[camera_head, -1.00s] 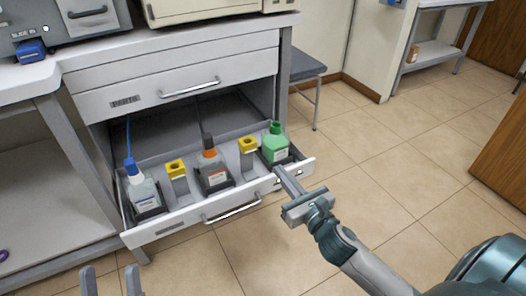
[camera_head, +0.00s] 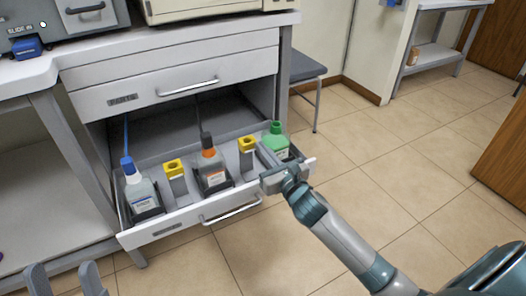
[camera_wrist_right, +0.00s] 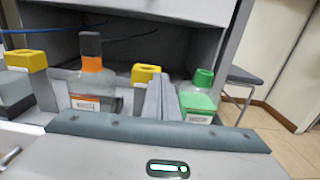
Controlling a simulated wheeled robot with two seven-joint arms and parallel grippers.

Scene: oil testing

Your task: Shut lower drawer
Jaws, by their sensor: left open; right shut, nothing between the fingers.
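The lower drawer (camera_head: 165,228) is pulled out from the white cabinet. It holds a blue-capped bottle (camera_head: 141,190), an orange-labelled bottle (camera_head: 211,170), a green bottle (camera_head: 276,142) and two yellow-topped holders (camera_head: 175,172). Its handle (camera_head: 232,210) is on the front panel. My right gripper (camera_head: 266,158) is shut and empty at the right end of the drawer. Its fingers reach over the front edge, beside the green bottle; whether they touch anything is unclear. The wrist view shows the shut fingers (camera_wrist_right: 161,98) between a yellow-topped holder and the green bottle (camera_wrist_right: 198,100). My left gripper (camera_head: 66,280) is open, low at the left.
The closed upper drawer (camera_head: 175,88) is above the open one. A grey stool (camera_head: 305,68) stands right of the cabinet. A brown wooden piece (camera_head: 505,150) is at the right edge. The tiled floor (camera_head: 400,150) between is clear.

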